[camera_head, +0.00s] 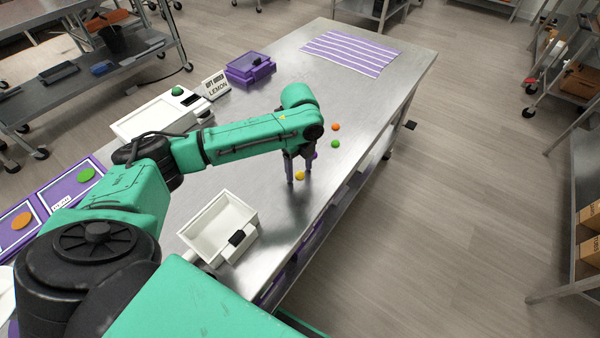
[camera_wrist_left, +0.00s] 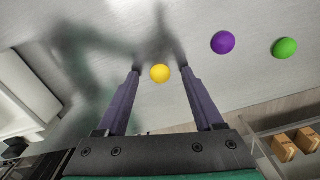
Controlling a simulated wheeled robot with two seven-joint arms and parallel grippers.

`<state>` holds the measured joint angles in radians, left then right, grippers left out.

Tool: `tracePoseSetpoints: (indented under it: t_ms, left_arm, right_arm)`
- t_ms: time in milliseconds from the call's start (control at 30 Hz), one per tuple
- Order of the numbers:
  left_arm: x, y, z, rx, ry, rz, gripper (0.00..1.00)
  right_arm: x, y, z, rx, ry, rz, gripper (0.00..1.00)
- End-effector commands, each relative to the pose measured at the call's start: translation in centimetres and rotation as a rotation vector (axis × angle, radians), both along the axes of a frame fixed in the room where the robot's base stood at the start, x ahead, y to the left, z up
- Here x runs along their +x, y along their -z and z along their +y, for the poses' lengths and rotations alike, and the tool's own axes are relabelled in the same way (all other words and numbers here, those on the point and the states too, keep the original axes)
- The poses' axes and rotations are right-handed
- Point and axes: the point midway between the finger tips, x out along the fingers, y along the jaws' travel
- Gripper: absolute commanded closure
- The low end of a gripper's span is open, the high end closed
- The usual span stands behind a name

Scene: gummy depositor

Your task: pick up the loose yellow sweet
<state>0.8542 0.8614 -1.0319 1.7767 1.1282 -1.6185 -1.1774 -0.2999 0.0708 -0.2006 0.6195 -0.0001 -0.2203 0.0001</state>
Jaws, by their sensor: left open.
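The loose yellow sweet (camera_head: 300,175) lies on the steel table near its right edge. In the left wrist view the yellow sweet (camera_wrist_left: 160,73) sits between and just beyond the tips of my left gripper (camera_wrist_left: 150,70). In the head view my left gripper (camera_head: 300,178) points down at the table, open, with the sweet at its fingertips. The fingers do not visibly touch the sweet. My right gripper is not in view.
A purple sweet (camera_wrist_left: 223,42) and a green sweet (camera_head: 336,144) lie close by, with an orange sweet (camera_head: 336,127) farther off. A white tray (camera_head: 254,211) stands nearer me. A striped mat (camera_head: 350,50) lies at the far end. The table's right edge is close.

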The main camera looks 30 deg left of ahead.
Motion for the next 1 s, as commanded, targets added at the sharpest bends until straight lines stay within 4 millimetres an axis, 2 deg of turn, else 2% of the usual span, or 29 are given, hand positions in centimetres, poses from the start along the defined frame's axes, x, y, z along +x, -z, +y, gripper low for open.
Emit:
tracePoseSetpoints:
  t_ms: [167,200,367,767,867,1000]
  left_arm:
    - [0.0,0.1,0.0,0.000,0.000,-0.001,0.31]
    - [0.0,0.1,0.0,0.000,0.000,-0.001,0.39]
    - [0.0,0.1,0.0,0.000,0.000,0.000,1.00]
    - [0.0,-0.1,0.0,0.000,0.000,-0.001,1.00]
    - [0.1,-0.9,0.0,0.001,0.000,-0.001,1.00]
    - [0.1,-3.6,0.0,0.000,0.000,-0.005,1.00]
  right_arm:
    - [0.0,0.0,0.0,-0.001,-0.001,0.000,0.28]
    - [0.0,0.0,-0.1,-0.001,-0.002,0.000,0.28]
    - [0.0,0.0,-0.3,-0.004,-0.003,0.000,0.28]
    - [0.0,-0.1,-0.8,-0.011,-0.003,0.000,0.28]
    - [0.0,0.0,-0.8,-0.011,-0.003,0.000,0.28]
    - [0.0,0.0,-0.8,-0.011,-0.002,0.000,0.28]
